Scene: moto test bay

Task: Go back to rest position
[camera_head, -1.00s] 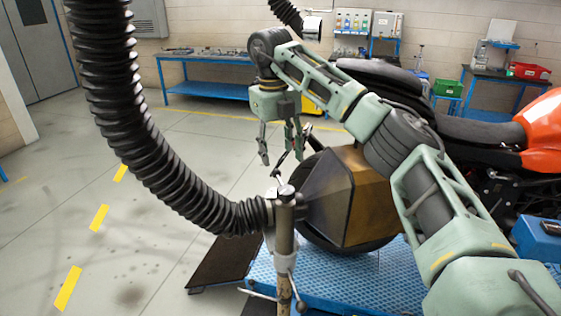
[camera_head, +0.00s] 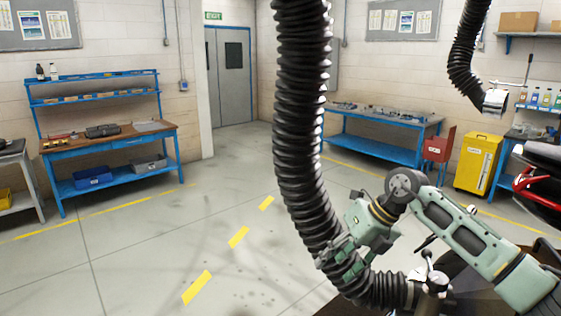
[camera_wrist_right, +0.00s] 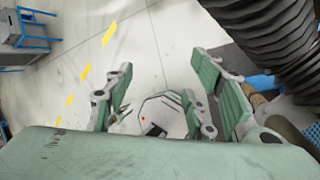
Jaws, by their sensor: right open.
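My right gripper (camera_head: 340,266) is in the lower right of the head view, in front of the black ribbed hose (camera_head: 303,130). Its fingers are apart and point down and left. Whether it touches the hose cannot be told. The hose also shows at the upper right of that view (camera_wrist_right: 265,30). My left gripper is not in view.
A motorcycle part (camera_head: 537,185) shows at the right edge. A second hose (camera_head: 466,50) hangs at upper right. A workbench (camera_head: 110,140), a blue table (camera_head: 380,140) and a yellow cabinet (camera_head: 477,163) stand back. The floor at left is clear.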

